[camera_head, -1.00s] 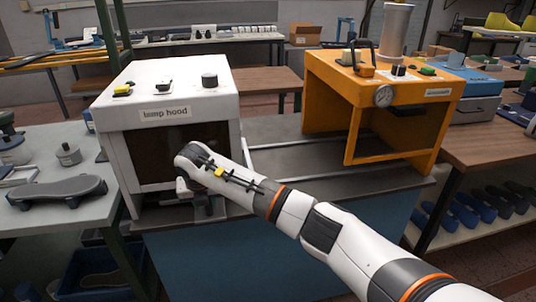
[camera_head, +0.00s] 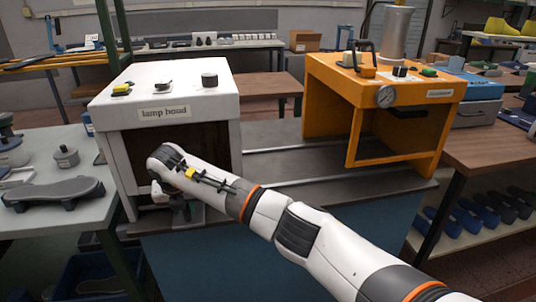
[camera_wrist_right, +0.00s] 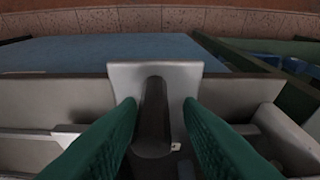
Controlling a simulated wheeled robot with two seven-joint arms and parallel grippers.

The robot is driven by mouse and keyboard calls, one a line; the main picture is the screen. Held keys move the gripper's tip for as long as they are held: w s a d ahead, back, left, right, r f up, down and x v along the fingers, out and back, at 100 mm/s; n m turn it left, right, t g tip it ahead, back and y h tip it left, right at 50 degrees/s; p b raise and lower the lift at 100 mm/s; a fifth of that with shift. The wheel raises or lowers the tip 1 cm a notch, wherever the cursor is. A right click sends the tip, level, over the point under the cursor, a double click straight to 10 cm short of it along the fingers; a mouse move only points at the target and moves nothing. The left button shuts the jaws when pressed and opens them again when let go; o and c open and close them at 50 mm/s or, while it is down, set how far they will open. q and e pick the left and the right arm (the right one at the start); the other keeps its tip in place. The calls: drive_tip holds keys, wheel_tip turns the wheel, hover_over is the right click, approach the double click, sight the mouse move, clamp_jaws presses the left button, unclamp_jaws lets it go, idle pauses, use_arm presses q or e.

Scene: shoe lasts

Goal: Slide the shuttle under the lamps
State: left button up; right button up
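The white lamp hood (camera_head: 165,92) stands at the left of the bench, its dark front opening partly hidden by my right arm. My right gripper (camera_wrist_right: 159,103) is low at the front of this opening; in the head view my wrist mostly hides it. In the right wrist view its two green fingers are apart, on either side of a dark rounded strip in a pale grey plate (camera_wrist_right: 116,75). The plate may be part of the shuttle; I cannot tell. No clear contact between the fingers and the strip shows. My left gripper is not in view.
Rails (camera_head: 290,143) run across the bench from the hood to an orange machine (camera_head: 440,90) with a gauge. The bench between them is clear. A grey side table (camera_head: 40,215) with a dark shoe-shaped piece (camera_head: 55,193) stands at the left.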

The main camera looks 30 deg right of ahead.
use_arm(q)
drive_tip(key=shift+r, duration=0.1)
use_arm(e)
drive_tip(key=shift+d, duration=0.25)
drive_tip(key=shift+s+r+p, duration=0.15)
drive_tip(key=shift+r+p, duration=0.25)
drive_tip(key=shift+r, duration=0.05)
use_arm(q)
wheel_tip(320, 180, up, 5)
drive_tip(key=p, duration=0.4)
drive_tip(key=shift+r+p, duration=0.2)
drive_tip(key=shift+p, duration=0.2)
use_arm(e)
drive_tip(key=v, duration=0.7)
drive_tip(key=shift+s, duration=0.15)
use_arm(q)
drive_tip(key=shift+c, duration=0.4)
use_arm(e)
drive_tip(key=shift+a, duration=0.1)
